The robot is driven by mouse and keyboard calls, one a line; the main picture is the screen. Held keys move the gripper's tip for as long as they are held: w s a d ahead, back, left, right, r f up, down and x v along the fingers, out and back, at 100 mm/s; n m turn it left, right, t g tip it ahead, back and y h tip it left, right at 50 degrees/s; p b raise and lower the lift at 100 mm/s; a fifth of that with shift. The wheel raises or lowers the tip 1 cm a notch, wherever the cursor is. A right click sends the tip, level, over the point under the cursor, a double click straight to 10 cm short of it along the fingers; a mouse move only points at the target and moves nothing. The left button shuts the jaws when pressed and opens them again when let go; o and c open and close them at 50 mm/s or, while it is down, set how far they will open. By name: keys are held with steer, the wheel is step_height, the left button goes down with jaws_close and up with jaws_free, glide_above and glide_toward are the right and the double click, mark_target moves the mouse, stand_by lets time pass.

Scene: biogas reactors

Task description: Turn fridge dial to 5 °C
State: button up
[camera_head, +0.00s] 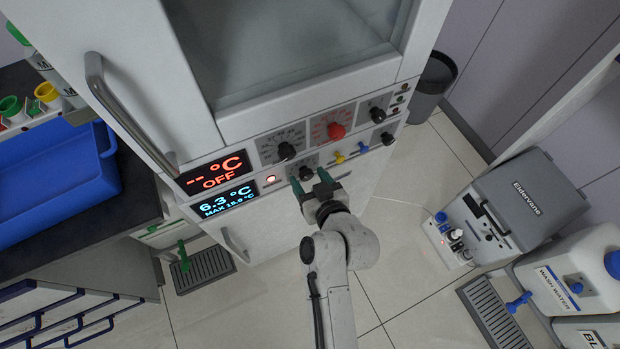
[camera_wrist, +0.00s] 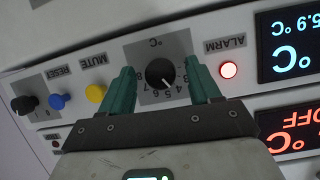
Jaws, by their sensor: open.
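The fridge dial is a small black knob (camera_head: 306,173) on the lower panel row, right of a lit red lamp. In the wrist view the knob (camera_wrist: 160,74) sits on a grey scale plate marked °C, seen upside down. Its white pointer line points down and slightly right in that picture, toward the numbers; the exact number is too small to tell. My gripper (camera_head: 311,184) is open, its green fingers on either side of the knob. In the wrist view the fingertips (camera_wrist: 161,82) stand left and right of it with gaps showing. The blue display (camera_head: 226,201) reads 6.3 °C, MAX 15.9 °C.
The alarm lamp (camera_wrist: 229,70) is lit red beside one finger; a yellow mute button (camera_wrist: 96,93) is beyond the other. Above are a black knob (camera_head: 287,151) and a red knob (camera_head: 336,131). The red display (camera_head: 213,174) reads OFF. A door handle (camera_head: 128,115) juts out left.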

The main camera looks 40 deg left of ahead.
steer(key=c, duration=1)
steer(key=shift+w+d+m+g+b, duration=0.1)
steer(key=shift+w+m+g+b, duration=0.1)
steer(key=shift+m+g+b, duration=0.55)
steer(key=shift+m+g+y+b, duration=0.6)
steer(key=shift+m+b, duration=0.2)
steer(key=shift+m, duration=0.45)
steer(key=o, duration=1)
